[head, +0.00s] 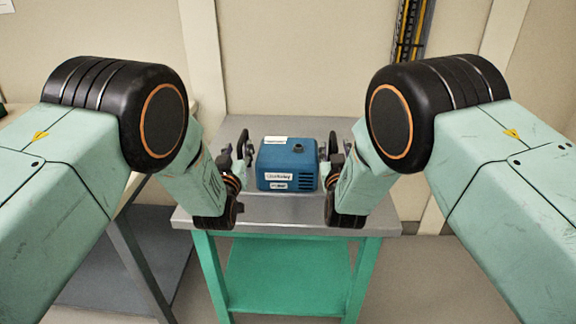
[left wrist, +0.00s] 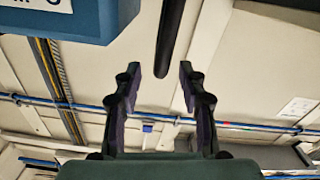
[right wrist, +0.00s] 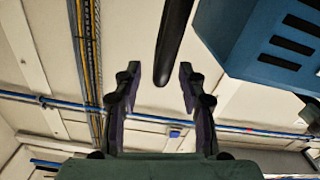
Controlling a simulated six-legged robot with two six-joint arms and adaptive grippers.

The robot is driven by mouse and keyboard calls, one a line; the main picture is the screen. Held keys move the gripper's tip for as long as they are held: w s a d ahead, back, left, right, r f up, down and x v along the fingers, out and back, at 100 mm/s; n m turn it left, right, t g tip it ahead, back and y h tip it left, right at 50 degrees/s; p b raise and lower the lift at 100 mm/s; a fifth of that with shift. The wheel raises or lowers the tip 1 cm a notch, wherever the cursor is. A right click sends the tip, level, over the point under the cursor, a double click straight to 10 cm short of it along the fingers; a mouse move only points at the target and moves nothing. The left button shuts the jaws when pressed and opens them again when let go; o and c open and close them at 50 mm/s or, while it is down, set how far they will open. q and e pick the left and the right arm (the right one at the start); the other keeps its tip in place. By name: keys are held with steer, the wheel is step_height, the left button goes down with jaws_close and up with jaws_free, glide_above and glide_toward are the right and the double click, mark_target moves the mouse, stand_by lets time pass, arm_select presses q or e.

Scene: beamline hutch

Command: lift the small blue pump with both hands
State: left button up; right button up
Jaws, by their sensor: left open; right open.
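The small blue pump (head: 287,163) sits upright on the grey top of a small green-framed table (head: 270,208). It has white labels on its front and top and a dark round port on top. My left gripper (head: 243,150) is open just left of the pump, and my right gripper (head: 332,152) is open just right of it. In the left wrist view, the pump (left wrist: 75,18) shows at the upper left, outside the open fingers (left wrist: 158,75). In the right wrist view, the pump's vented side (right wrist: 270,40) is at the upper right, outside the open fingers (right wrist: 157,75).
A grey bench (head: 150,235) stands to the left of the table, with a gap between them. A beige wall (head: 300,60) with a yellow cable tray (head: 410,30) is behind. The tabletop holds only the pump. The green lower shelf (head: 285,275) is empty.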

mark_target(334, 136)
arm_select(q)
steer(key=shift+w+d, duration=0.2)
steer(key=shift+w, duration=2.55)
arm_select(e)
steer(key=shift+w+d, duration=0.15)
steer(key=shift+w, duration=1.25)
steer(key=shift+w+d, duration=0.1)
steer(key=shift+w, duration=1.25)
arm_select(q)
steer(key=shift+f, duration=0.1)
arm_select(e)
steer(key=shift+f, duration=0.1)
arm_select(q)
jaws_close()
arm_select(e)
jaws_close()
arm_select(q)
steer(key=shift+w+r, duration=0.15)
steer(key=shift+r, duration=0.1)
arm_select(e)
steer(key=shift+w+r, duration=0.15)
steer(key=shift+r, duration=0.1)
